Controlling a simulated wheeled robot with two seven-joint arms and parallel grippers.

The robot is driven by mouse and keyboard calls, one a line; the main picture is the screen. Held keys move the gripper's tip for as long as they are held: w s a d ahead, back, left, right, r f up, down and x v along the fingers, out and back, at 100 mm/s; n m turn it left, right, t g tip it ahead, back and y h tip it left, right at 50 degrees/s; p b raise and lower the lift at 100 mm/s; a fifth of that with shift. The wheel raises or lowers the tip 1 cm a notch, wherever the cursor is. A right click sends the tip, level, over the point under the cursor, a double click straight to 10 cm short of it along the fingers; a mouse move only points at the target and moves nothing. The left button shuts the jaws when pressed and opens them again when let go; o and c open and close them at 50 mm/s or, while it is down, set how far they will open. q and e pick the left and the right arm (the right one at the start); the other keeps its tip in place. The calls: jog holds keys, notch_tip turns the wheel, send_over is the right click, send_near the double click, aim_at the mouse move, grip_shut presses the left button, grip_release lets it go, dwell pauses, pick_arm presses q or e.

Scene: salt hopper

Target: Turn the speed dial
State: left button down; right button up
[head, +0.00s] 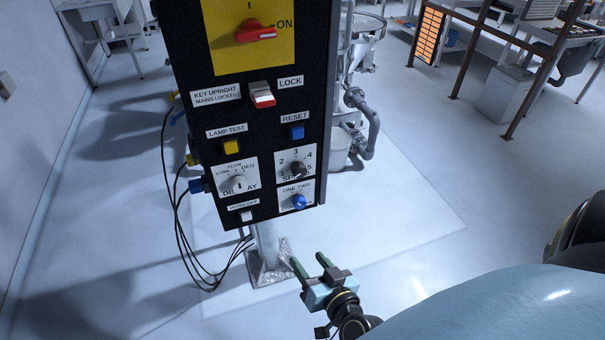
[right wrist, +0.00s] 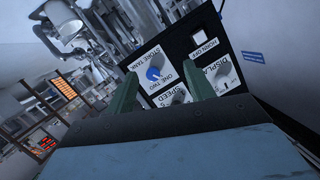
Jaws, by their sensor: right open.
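The speed dial (head: 298,168) is a dark round knob on a white plate numbered around its edge, on the right side of the black control panel (head: 215,125). In the right wrist view the speed dial (right wrist: 178,97) shows between my fingers, partly hidden low in the frame beside the SPEED label. My right gripper (head: 308,260) is open and empty, with two green fingers. In the head view it appears below the panel's lower edge, apart from the dial. My left gripper is not in view.
A blue store tank knob (head: 299,202) sits just below the dial. A display dial (head: 238,184) is to the left, and a blue reset button (head: 296,131) above. Black cables (head: 180,225) hang left of the panel's post. Floor around the post is clear.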

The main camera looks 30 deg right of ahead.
aim_at(301, 174)
jog(key=d+r+m+t+h+p, duration=0.1)
jog(key=d+r+m+t+h, duration=0.2)
jog(key=r, duration=1)
jog(key=shift+g, duration=0.3)
jog(key=p+x, duration=0.2)
jog(key=x, duration=1.2)
jog(key=shift+d, duration=0.15)
jog(key=shift+s, duration=0.1)
jog(key=shift+c, duration=0.2)
jog(key=c, duration=0.9)
